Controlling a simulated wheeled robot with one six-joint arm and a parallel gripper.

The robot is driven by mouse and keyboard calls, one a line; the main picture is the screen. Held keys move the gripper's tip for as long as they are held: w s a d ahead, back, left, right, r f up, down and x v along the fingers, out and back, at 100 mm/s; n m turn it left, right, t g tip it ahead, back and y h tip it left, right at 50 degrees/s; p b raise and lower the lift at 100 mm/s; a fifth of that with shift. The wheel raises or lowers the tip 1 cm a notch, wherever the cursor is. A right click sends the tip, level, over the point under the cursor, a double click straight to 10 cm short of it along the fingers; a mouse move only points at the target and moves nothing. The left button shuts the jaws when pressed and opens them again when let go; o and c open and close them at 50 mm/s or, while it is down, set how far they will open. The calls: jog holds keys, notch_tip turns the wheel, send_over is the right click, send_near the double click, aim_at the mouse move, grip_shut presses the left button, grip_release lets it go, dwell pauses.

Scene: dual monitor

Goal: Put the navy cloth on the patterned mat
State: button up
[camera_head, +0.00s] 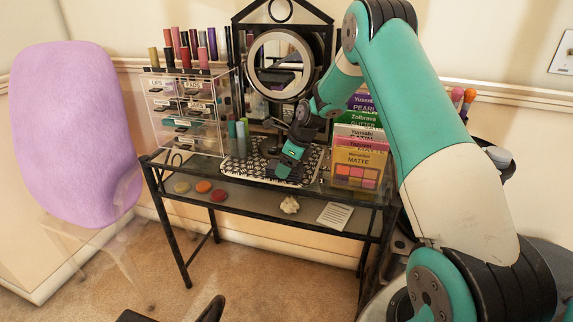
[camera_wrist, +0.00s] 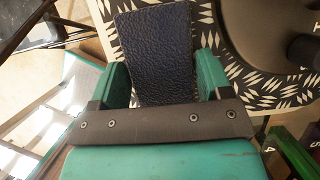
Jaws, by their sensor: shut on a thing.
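The navy cloth (camera_wrist: 155,40) is a dark, textured rectangular piece. In the wrist view it lies between the two teal fingers of my gripper (camera_wrist: 162,72), which is shut on it. The black-and-white patterned mat (camera_wrist: 262,88) shows beside and beyond the cloth, mostly on the right. In the head view the mat (camera_head: 240,165) lies on the glass desk top, and my gripper (camera_head: 289,158) points down over its front part. A dark patch of the cloth (camera_head: 283,171) shows at the fingertips. I cannot tell whether the cloth touches the mat.
A round mirror (camera_head: 280,66) stands at the mat's back; its dark base shows in the wrist view. A clear drawer box (camera_head: 185,112) stands left, makeup palettes (camera_head: 359,160) right, and teal tubes (camera_head: 241,138) on the mat's left. The desk's front edge (camera_head: 270,188) is close to my gripper.

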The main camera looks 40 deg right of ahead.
jog(key=o, duration=0.9)
jog(key=p+v, duration=0.1)
jog(key=v, duration=1.1)
jog(key=s+a+r+n, duration=0.3)
jog(key=a+n, duration=0.2)
jog(key=a, duration=0.2)
jog(key=s+a+r+n+g+y, duration=0.1)
jog(key=s+a+r+n, duration=0.1)
jog(key=s+a+n, duration=0.3)
jog(key=s+a+r+n, duration=0.25)
jog(key=a+n, duration=0.25)
jog(key=a, duration=0.3)
jog(key=s+a+n+g, duration=0.1)
jog(key=s+a+n, duration=0.4)
jog(key=s+n, duration=0.5)
jog(key=s+a+r+n+g, duration=0.1)
jog(key=s+a+n, duration=0.5)
jog(key=s+n, duration=0.4)
jog(key=shift+s+r+n, duration=0.3)
jog(key=shift+s+r, duration=0.05)
jog(key=shift+s, duration=0.45)
